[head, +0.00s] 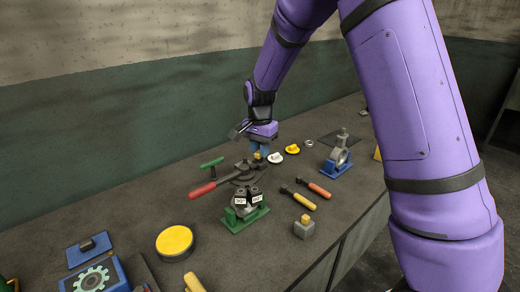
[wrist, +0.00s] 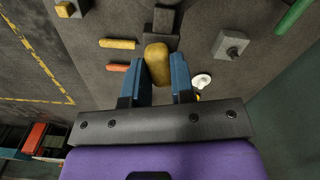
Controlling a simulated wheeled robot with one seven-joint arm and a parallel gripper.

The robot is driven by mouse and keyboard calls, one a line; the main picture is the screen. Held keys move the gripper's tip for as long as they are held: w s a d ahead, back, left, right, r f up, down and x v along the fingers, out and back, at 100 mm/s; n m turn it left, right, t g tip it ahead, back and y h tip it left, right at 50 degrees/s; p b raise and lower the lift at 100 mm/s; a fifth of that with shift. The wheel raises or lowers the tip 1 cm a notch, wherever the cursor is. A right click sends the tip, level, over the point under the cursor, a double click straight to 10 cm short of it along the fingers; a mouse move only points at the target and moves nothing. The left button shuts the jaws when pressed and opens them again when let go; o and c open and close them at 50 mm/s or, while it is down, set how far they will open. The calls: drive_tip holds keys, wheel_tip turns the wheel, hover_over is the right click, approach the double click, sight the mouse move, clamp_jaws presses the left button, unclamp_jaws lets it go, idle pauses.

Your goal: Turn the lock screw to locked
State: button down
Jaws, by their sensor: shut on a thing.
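My gripper (head: 260,150) points down over the middle of the bench, its blue fingers shut on a small yellow knob (head: 257,156). In the wrist view the gripper (wrist: 158,75) has one finger on each side of the rounded yellow knob (wrist: 157,62). The knob may be the head of the lock screw; its lower part and any lock marking are hidden. Dark metal parts (head: 243,171) lie just below and left of the fingers. A green fixture (head: 246,218) with a grey casting and two white labels stands nearer; the labels are too small to read surely.
A red-handled tool (head: 208,188) and green handle (head: 211,163) lie left. Yellow (head: 304,202) and orange (head: 319,190) handles lie right, before a blue stand (head: 335,168). A grey block with a yellow knob (head: 304,229) stands near the front edge.

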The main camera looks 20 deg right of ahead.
drive_tip(key=shift+w+r+m, duration=0.15)
drive_tip(key=shift+m, duration=1.45)
drive_tip(key=c, duration=1)
unclamp_jaws()
drive_tip(key=shift+o, duration=0.2)
wheel_tip(320, 180, up, 11)
